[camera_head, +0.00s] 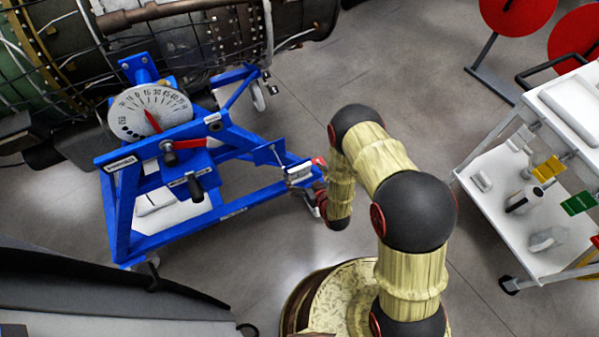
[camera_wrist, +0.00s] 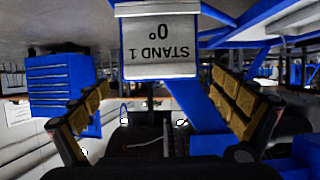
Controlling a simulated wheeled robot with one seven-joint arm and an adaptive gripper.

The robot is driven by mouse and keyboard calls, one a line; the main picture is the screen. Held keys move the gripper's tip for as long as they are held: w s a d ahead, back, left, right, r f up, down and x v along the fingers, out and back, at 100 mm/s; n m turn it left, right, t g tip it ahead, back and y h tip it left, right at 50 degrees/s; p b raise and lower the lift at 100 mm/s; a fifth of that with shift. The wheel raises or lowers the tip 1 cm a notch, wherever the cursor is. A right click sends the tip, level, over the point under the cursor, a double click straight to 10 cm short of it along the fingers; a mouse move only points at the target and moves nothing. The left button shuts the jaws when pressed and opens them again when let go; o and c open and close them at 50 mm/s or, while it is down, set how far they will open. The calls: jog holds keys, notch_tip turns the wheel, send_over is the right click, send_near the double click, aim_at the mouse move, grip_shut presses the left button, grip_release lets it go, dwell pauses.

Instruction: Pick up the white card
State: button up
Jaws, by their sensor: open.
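The white card (camera_wrist: 160,48) shows large in the wrist view, with "STAND 1" and "0°" printed on it upside down. It is beside the blue stand's frame (camera_wrist: 205,122). In the head view the card (camera_head: 299,171) is small, at the right end of the blue stand (camera_head: 150,233). My gripper (camera_wrist: 159,84) is open, with one finger to the left and one to the right of the card's lower part in the wrist picture. I cannot tell whether they touch it. In the head view my gripper is small and partly hidden by my arm.
The stand carries a dial (camera_head: 150,112) with a red pointer, beside a large engine (camera_head: 190,45). A white cart (camera_head: 495,205) with coloured tags stands at the right. A blue drawer cabinet (camera_wrist: 60,85) shows in the wrist view. Grey floor (camera_head: 400,65) is open behind my arm.

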jog(key=shift+x, duration=1)
jog(key=shift+c, duration=0.4)
jog(key=c, duration=1.1)
jog(key=shift+o, duration=0.2)
